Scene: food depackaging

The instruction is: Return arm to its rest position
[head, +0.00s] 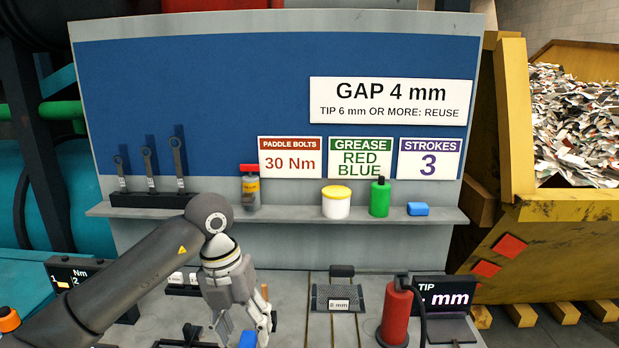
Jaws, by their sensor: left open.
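My left arm (140,272) comes in from the lower left, rises to an elbow-like joint and bends down over the bench. My left gripper (245,330) points down, open, with its two fingers apart. A blue object (248,340) shows at the bottom edge between or behind the fingers; I cannot tell whether they touch it. My right gripper is not in view.
A shelf (285,213) behind carries a red-topped bottle (250,190), a yellow-lidded tub (336,203), a green bottle (379,198) and a blue block (417,209). A red cylinder (397,315) and a display (445,298) stand right. A yellow bin (515,120) is far right.

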